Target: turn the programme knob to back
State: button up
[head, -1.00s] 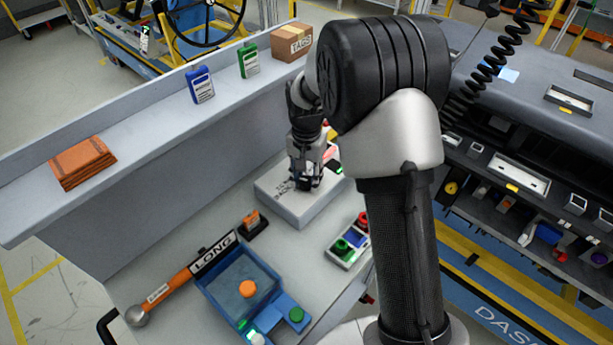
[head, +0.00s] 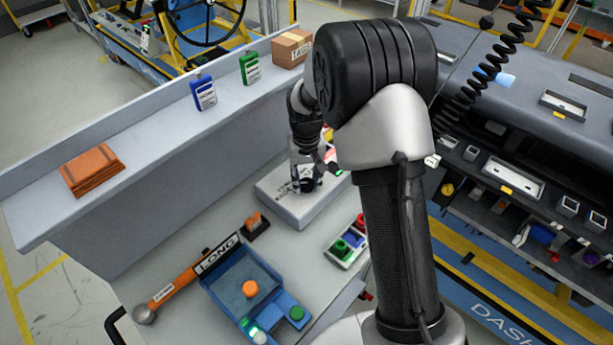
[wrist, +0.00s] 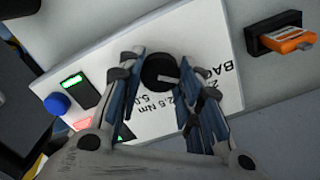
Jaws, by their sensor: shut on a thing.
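The programme knob (wrist: 155,70) is a round black knob with a pale pointer line on a white-topped box. In the wrist view it sits between the two fingers of my gripper (wrist: 162,67), which is shut on it. The pointer line points right, towards the partly visible "BAC" lettering (wrist: 219,76). Other printed marks on the panel are partly hidden by the fingers. In the head view my gripper (head: 307,183) is down on the box (head: 290,208), and the knob is mostly hidden.
The box also carries a blue button (wrist: 57,104) and a lit green display (wrist: 73,81). An orange item in a black holder (head: 255,225) stands nearby. A blue tray (head: 235,275), an orange torque wrench (head: 178,284) and a button box (head: 346,243) lie on the bench.

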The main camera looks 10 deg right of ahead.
aim_at(306, 183)
jog(key=shift+n, duration=0.7)
jog(key=o, duration=1.1)
jog(key=shift+r, duration=0.1)
notch_tip(306, 183, up, 12)
jog(key=shift+f, duration=0.1)
dwell(0.3)
